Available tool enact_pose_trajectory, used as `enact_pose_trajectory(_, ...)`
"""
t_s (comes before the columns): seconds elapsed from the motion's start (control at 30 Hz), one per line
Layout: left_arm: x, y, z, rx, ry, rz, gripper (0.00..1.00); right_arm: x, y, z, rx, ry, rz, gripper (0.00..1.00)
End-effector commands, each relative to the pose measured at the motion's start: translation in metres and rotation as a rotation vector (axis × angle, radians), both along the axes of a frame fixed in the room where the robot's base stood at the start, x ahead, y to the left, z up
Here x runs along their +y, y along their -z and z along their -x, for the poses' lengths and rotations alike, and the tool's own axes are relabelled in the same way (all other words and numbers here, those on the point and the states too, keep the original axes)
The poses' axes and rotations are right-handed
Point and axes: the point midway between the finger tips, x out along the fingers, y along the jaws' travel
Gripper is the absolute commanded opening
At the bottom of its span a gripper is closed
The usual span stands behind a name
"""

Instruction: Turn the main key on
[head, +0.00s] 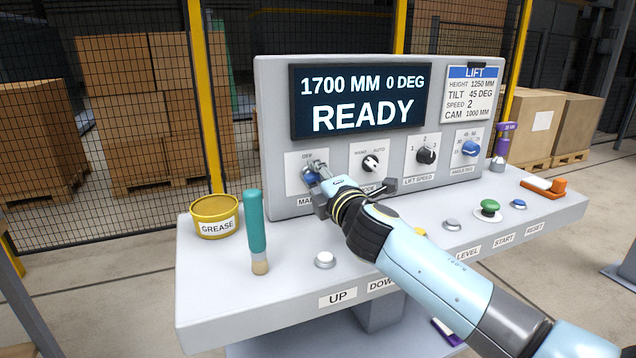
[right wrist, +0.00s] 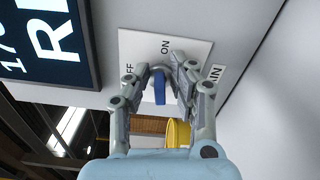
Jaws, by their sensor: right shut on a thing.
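The main key has a blue grip and sits on a white plate (head: 293,163) at the left of the upright panel. In the head view its blue part (head: 309,179) is mostly hidden by my right gripper (head: 318,187). In the right wrist view the blue key (right wrist: 160,88) lies between both fingers of the right gripper (right wrist: 167,82), which is shut on it. OFF and ON labels show on the plate (right wrist: 192,47) around it. Which label the key points at is hard to tell. The display (head: 362,101) reads READY. My left gripper is not in view.
A grease tub (head: 214,217) and a teal-handled brush (head: 256,232) stand at the console's left. Three knobs, including the lift speed knob (head: 426,155), sit right of the key. Push buttons, one green (head: 489,208), line the console's front. My right arm crosses over the console.

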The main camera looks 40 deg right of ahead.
Motion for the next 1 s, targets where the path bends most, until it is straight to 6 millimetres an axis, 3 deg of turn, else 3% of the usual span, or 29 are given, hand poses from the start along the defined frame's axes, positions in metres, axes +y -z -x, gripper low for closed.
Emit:
enact_pose_trajectory(0.4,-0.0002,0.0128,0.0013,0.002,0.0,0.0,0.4,-0.0003,-0.0026,-0.0018,-0.05,-0.002,-0.172,0.0)
enact_pose_trajectory(0.93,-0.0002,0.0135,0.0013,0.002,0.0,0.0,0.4,-0.0002,-0.0043,-0.0021,-0.058,-0.003,-0.196,0.0)
enact_pose_trajectory(0.97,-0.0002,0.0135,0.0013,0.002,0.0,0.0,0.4,-0.0002,-0.0044,-0.0021,-0.059,-0.003,-0.196,0.23)
enact_pose_trajectory(1.0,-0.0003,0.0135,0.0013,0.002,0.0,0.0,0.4,-0.0001,-0.0044,-0.0021,-0.059,-0.003,-0.196,0.29)
